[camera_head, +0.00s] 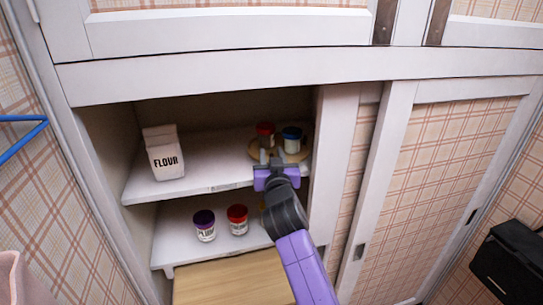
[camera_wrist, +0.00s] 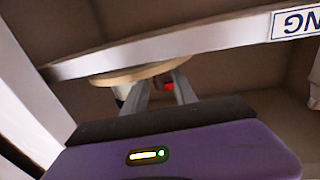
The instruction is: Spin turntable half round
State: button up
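The turntable (camera_head: 299,155) is a round wooden disc at the right end of the upper cupboard shelf. A red-lidded jar (camera_head: 265,131) and a blue-lidded jar (camera_head: 291,137) stand on it. My purple gripper (camera_head: 270,155) is at the turntable's front edge, in front of the red-lidded jar, and hides part of the disc. In the wrist view, which appears upside down, the disc (camera_wrist: 125,77) lies along the shelf edge. My gripper's two fingers (camera_wrist: 164,88) are apart there, with part of a red thing visible beyond them. Whether they touch the turntable is unclear.
A flour carton (camera_head: 165,155) stands at the left of the upper shelf (camera_head: 212,165). A purple-lidded jar (camera_head: 204,226) and a red-lidded jar (camera_head: 238,220) stand on the lower shelf. The cupboard's white side post (camera_head: 330,150) is close right of the turntable.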

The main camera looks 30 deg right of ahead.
jog(key=b+v, duration=0.2)
jog(key=v, duration=0.5)
jog(key=shift+s+a, duration=0.15)
jog(key=shift+s, duration=0.25)
dwell(0.3)
